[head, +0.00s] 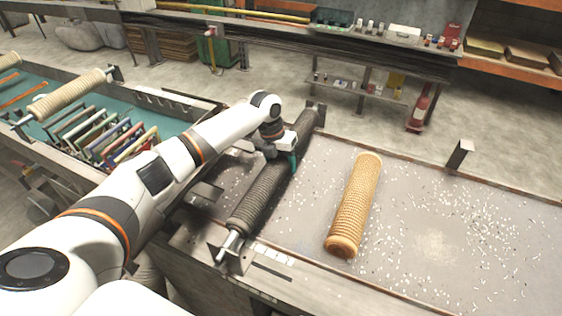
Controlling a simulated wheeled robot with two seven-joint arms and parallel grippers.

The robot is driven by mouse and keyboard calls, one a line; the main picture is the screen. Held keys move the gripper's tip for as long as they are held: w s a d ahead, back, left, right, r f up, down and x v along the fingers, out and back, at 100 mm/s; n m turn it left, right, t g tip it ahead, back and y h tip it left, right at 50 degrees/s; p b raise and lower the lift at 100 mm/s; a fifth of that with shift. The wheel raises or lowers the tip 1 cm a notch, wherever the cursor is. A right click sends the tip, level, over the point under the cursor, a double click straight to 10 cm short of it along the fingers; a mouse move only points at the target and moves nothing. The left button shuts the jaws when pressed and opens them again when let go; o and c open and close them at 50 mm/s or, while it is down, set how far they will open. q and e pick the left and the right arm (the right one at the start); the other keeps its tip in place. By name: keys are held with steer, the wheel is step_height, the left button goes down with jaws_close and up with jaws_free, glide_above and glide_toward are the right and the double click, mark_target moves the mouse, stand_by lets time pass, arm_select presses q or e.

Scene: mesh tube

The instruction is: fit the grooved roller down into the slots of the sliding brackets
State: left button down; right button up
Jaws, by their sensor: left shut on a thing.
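A dark grooved roller (262,196) with a bare metal axle end lies slanting across the left side of the grey work table. Its near end is by a metal bracket (228,258) at the table's front edge. Its far end is by another bracket (318,113) at the back edge. I cannot tell whether the axle ends sit in the slots. My left gripper (285,155) reaches over the roller's far half, its teal fingers shut on the roller. The fingertips are partly hidden. My right gripper is not in view.
A tan ribbed tube (354,205) lies on the table (430,255) to the right, apart from the dark roller. White chips are scattered around it. An upright bracket (459,155) stands at the back edge. A teal belt (30,85) with upright panels is at the left.

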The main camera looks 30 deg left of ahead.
arm_select(q)
steer(key=shift+c, duration=2.4)
jaws_free()
steer(key=shift+d, duration=0.1)
steer(key=shift+o, duration=0.4)
steer(key=shift+s+f, duration=0.1)
steer(key=shift+r, duration=0.35)
steer(key=b+v, duration=0.3)
steer(key=v, duration=0.7)
steer(key=shift+r+b, duration=0.3)
steer(key=shift+b, duration=0.05)
steer(key=shift+r, duration=0.5)
